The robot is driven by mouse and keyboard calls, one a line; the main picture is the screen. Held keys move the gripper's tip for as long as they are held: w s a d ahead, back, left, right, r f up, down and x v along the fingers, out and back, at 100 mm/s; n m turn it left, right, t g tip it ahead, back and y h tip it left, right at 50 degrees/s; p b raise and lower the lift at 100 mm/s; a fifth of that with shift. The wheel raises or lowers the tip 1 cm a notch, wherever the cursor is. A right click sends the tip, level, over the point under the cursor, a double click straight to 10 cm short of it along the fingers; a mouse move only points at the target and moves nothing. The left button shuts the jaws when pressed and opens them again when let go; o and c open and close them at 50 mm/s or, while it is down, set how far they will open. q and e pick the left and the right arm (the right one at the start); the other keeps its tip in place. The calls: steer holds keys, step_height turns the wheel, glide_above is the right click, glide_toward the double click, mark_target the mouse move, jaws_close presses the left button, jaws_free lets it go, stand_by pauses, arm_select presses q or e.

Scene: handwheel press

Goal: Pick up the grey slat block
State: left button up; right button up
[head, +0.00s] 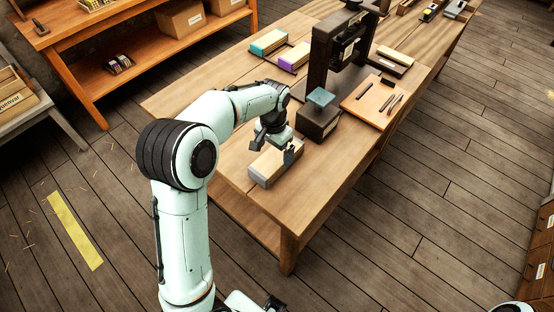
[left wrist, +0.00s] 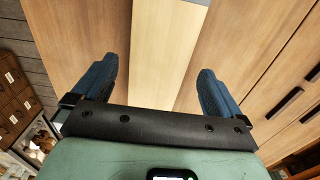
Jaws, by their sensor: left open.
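The grey slat block (head: 262,176), pale wood on top with a grey end, lies near the front left of the wooden table. In the left wrist view its pale wooden top (left wrist: 165,60) runs between the two fingers. My left gripper (head: 290,154) is over the block's right part in the head view, pointing down. Its blue-grey fingers stand open and apart in the left wrist view (left wrist: 158,85), one on each side of the block, with nothing gripped. I cannot tell how far the fingertips are above the table. My right gripper is not in view.
The dark press (head: 318,70) stands behind the left gripper on the table (head: 232,172). A tan board (head: 366,108) with several dark bars lies to its right. Teal (head: 267,43) and purple (head: 292,59) blocks lie at the back. The table's front corner is clear.

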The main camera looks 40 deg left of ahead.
mark_target(275, 156)
arm_select(q)
step_height(275, 156, down, 5)
steer(key=shift+f, duration=0.1)
steer(key=shift+d, duration=0.1)
steer(key=c, duration=1.2)
steer(key=shift+w, duration=0.1)
steer(key=shift+c, duration=0.2)
steer(key=shift+r, duration=0.2)
